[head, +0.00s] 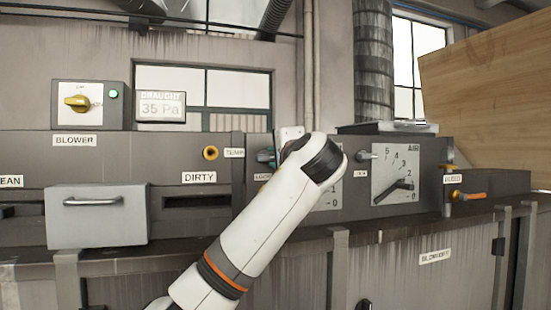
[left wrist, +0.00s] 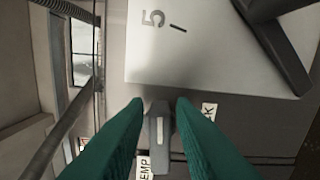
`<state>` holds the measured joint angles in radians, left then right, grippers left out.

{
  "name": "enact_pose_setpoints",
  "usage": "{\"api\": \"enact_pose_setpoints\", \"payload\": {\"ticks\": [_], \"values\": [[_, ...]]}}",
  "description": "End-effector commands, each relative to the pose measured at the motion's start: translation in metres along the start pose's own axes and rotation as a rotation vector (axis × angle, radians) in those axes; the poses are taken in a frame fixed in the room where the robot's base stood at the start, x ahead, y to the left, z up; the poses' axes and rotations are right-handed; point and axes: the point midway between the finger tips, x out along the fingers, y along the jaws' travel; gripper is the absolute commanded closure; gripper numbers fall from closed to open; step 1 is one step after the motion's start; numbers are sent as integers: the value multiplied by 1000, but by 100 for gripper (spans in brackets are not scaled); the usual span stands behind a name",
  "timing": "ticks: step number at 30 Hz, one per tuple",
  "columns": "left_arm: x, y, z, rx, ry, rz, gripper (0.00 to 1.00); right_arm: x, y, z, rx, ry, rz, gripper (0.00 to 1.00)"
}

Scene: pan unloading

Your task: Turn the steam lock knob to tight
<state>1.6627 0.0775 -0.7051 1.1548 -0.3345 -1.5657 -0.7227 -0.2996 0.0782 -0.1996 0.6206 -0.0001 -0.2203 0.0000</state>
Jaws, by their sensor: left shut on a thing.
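The steam lock knob (left wrist: 160,138) is a grey bar with a pale stripe. In the left wrist view it points up and down the picture, beside the steam gauge plate (left wrist: 200,55). My left gripper (left wrist: 159,112) has its two green fingers on either side of the knob and is shut on it. A label ending in K (left wrist: 209,112) is partly hidden by a finger. My right gripper is not in view.
The air gauge (head: 405,178) and another small knob (head: 367,155) are to the right of my arm. The grey drawer (head: 98,222), blower switch (head: 77,102), draught display (head: 161,107) and yellow temp knob (head: 210,153) are to the left. An orange-handled valve (head: 468,196) is at the far right.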

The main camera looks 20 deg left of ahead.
Motion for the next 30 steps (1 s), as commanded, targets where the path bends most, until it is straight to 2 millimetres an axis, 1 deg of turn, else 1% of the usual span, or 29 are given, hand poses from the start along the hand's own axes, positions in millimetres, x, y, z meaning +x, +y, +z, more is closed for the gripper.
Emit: {"api": "enact_pose_setpoints", "payload": {"ticks": [1, 9, 24, 25, 26, 27, 30], "values": [[0, -3, 1, 24, -3, -4, 100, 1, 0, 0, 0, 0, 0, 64], [0, -5, 1, 105, -3, -5, 100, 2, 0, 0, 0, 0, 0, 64], [0, -6, 1, 121, -2, -8, 100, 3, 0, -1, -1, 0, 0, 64], [0, -6, 1, 121, -2, -8, 72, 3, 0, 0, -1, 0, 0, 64], [0, -6, 1, 121, -2, -8, 67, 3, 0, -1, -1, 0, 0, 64], [0, -6, 1, 121, -1, -7, 65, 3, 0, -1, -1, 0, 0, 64], [0, -5, 1, 120, -1, -5, 65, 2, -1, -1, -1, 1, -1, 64]]}}
